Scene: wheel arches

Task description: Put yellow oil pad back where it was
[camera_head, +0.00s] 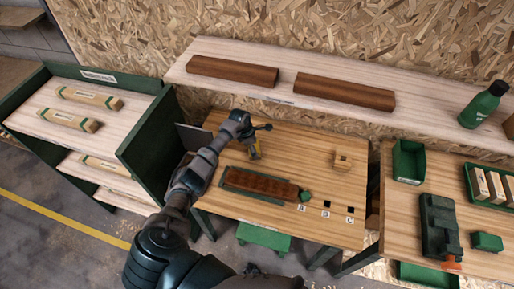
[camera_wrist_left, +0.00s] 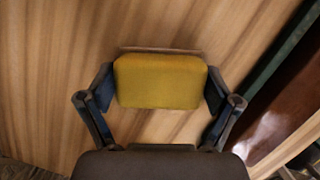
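The yellow oil pad (camera_wrist_left: 160,82) is a rounded block that fills the space between the fingers in the left wrist view. In the head view the yellow pad (camera_head: 255,151) shows small at the far left of the middle table. My left gripper (camera_head: 253,137) is over it; in the left wrist view both fingers of the gripper (camera_wrist_left: 158,92) press against the pad's two sides. A thin brown edge (camera_wrist_left: 160,50) shows just beyond the pad; I cannot tell whether the pad touches the table. My right gripper is not in view.
A dark brown wood piece (camera_head: 262,184) lies in a green holder in front of the gripper. A green round item (camera_head: 305,196) sits at its end. A small wooden block (camera_head: 342,161) stands right. A shelf (camera_head: 215,54) runs behind. The table's middle back is clear.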

